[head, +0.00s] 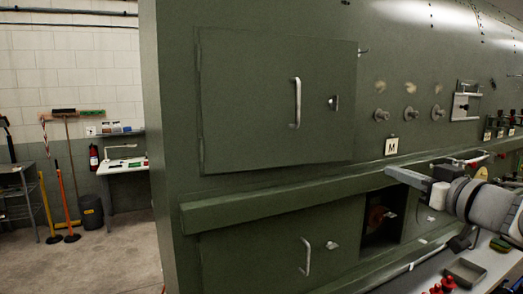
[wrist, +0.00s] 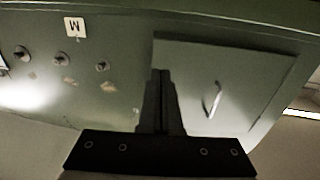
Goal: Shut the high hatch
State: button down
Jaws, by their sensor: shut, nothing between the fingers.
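The high hatch (head: 250,105) is a green rectangular door on the upper part of the green fuselage wall. It has a pale vertical handle (head: 297,103) and a small latch (head: 334,103) to the handle's right. In the wrist view the scene is upside down. There, the shut fingers (wrist: 161,74) overlap the hatch's left edge (wrist: 230,65) in the picture.
A ledge (head: 300,195) runs below the high hatch. Under it are a lower hatch (head: 265,250) with its own handle and a dark open recess (head: 382,222). Several knobs (head: 410,114) and an M plate (head: 391,146) are right of the high hatch. Open floor (head: 110,260) lies left.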

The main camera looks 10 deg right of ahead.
jog(key=b, duration=0.4)
send_near(346, 154)
jog(key=x, duration=0.5)
jog(key=shift+w+a+f, duration=0.1)
jog(key=shift+w+f, duration=0.05)
jog(key=shift+w, duration=0.05)
jog(key=shift+w+a, duration=0.1)
jog(key=shift+w, duration=0.6)
jog(key=shift+w+a+r, duration=0.1)
jog(key=shift+w+r, duration=0.2)
jog(key=shift+p+x, duration=0.85)
jog(key=shift+x, duration=0.05)
jog(key=shift+w+f, duration=0.15)
jog(key=shift+w, duration=0.15)
jog(key=shift+s, duration=0.1)
